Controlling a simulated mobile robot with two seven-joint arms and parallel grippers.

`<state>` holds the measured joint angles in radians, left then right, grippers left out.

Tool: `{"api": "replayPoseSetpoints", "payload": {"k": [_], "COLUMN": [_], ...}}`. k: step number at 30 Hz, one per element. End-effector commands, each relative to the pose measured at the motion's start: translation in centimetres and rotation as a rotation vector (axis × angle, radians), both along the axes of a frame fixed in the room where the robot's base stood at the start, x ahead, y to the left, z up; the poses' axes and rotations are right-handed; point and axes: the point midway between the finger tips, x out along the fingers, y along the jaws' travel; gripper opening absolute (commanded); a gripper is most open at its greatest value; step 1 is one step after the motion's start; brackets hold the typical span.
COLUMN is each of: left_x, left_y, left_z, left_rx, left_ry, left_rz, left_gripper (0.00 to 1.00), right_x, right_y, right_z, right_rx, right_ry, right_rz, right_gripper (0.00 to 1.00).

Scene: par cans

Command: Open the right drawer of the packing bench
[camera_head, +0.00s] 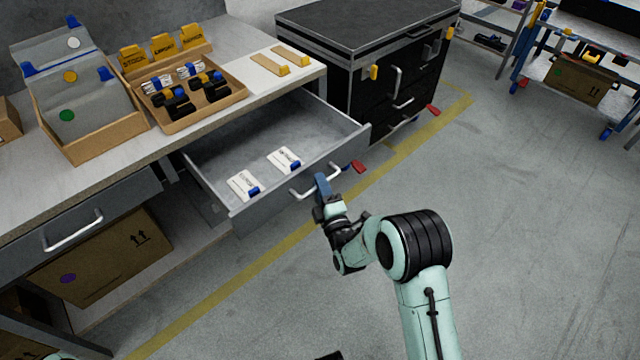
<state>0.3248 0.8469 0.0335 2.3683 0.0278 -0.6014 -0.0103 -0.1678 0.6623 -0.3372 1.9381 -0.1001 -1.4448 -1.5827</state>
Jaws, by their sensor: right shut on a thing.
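The right drawer (258,205) of the packing bench (308,78) is pulled out, and its inside shows. Two white packets with blue corners, one (243,185) and another (285,159), lie on its floor. My right gripper (321,186) is at the white bar handle (304,191) on the drawer's front and is shut on it. My left gripper cannot be made out; only a bit of pale green shows at the bottom left edge.
On the bench top stand a cardboard tray (188,112) with black and yellow items and a box of grey sleeves (100,140). A black cabinet (355,85) stands right of the drawer. A cardboard box (105,255) sits below the bench. The floor at right is clear.

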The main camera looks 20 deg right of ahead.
Motion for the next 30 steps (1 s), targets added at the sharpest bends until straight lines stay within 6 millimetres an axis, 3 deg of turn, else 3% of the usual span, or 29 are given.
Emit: {"api": "replayPoseSetpoints", "payload": {"k": [7,8,9,10,22,30], "left_x": [0.0,0.0,0.0,0.0,0.0,-0.8], "left_y": [0.0,0.0,0.0,0.0,-0.1,-0.6], "left_z": [0.0,0.0,0.0,0.0,0.2,1.1], "left_rx": [0.0,0.0,0.0,0.0,-0.001,-0.014], "left_ry": [0.0,0.0,0.0,0.0,0.0,0.016], "left_rz": [0.0,0.0,0.0,0.0,-0.001,-0.012], "left_gripper": [0.43,0.43,0.43,0.43,0.43,0.43], "right_x": [0.0,0.0,0.0,0.0,-0.8,-6.2], "right_y": [0.0,0.0,0.0,0.0,0.0,0.3], "right_z": [0.0,0.0,0.0,0.0,-0.2,-1.2], "right_rx": [0.0,0.0,0.0,0.0,0.0,0.0], "right_ry": [0.0,0.0,0.0,0.0,0.003,0.006], "right_rz": [0.0,0.0,0.0,0.0,0.0,-0.001], "right_gripper": [0.0,0.28,0.41,0.42,0.42,0.42]}}
